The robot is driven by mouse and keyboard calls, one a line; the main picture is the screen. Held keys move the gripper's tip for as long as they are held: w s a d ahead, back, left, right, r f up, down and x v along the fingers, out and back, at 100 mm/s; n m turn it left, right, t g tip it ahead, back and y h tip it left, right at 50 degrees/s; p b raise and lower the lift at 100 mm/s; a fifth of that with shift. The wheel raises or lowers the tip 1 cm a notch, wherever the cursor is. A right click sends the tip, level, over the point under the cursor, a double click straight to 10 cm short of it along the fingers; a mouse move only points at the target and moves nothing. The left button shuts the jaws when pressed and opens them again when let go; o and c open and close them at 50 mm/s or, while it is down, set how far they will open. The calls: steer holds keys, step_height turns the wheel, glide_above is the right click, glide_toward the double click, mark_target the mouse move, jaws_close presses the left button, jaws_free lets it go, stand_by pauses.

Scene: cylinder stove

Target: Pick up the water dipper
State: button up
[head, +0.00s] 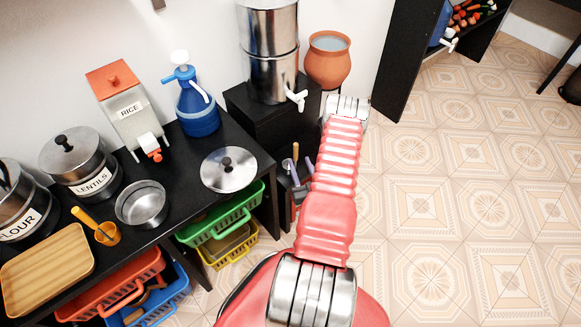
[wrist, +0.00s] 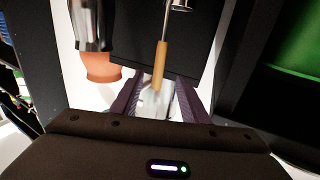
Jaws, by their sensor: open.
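The water dipper appears to be the slim tool with a wooden handle (wrist: 161,65) and a thin metal shaft in the wrist view. The shaft runs up to a metal part at the top edge, which is cut off. In the head view the handle (head: 295,152) shows beside the black stand. My gripper (wrist: 158,92), with dark purple fingers, is open. In the wrist view the handle's end lies between the two fingers; I cannot tell whether they touch it. In the head view my gripper (head: 299,172) is partly hidden behind my red arm.
A steel water filter (head: 272,50) stands on a black stand (head: 245,108), with a clay pot (head: 328,62) to its right. At left, a black counter (head: 75,205) holds jars, a blue jug (head: 196,105) and a steel lid (head: 229,169). The tiled floor at right is clear.

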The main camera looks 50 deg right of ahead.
mark_target(296, 154)
steer(key=x, duration=0.6)
steer(key=shift+w+d, duration=0.15)
steer(key=x, duration=0.5)
steer(key=shift+d+f, duration=0.15)
stand_by(0.5)
jaws_close()
